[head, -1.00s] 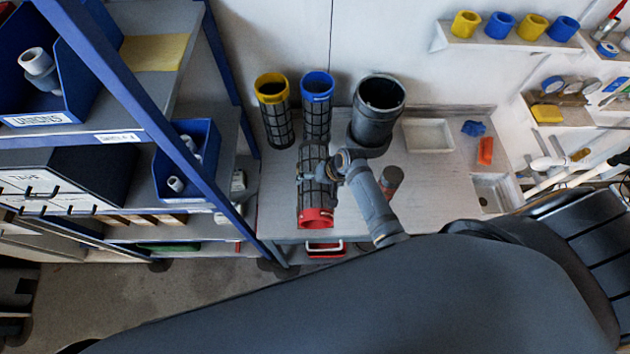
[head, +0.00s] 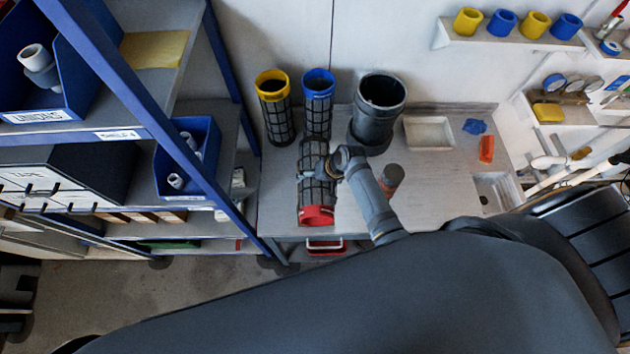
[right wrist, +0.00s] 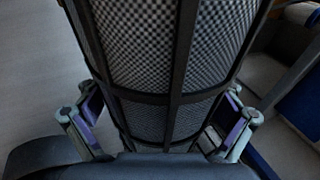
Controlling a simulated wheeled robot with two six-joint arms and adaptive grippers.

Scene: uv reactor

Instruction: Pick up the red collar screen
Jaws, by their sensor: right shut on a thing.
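The red collar screen (head: 317,190) is a dark mesh cylinder with a red collar (head: 316,215) at its near end. In the head view it leans, its collar toward the front edge of the bench and its other end toward the back. My right gripper (head: 325,168) is shut around its mesh body from the right. In the right wrist view the mesh (right wrist: 170,60) fills the middle, between the two fingers of my right gripper (right wrist: 165,125). I cannot tell whether the screen touches the bench. My left gripper is not in view.
A yellow collar screen (head: 274,105) and a blue collar screen (head: 318,104) stand upright behind. A dark open cylinder (head: 378,112) stands right of them. A grey and red bottle (head: 391,178) stands beside my right arm. A blue-framed shelf (head: 190,150) is at left.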

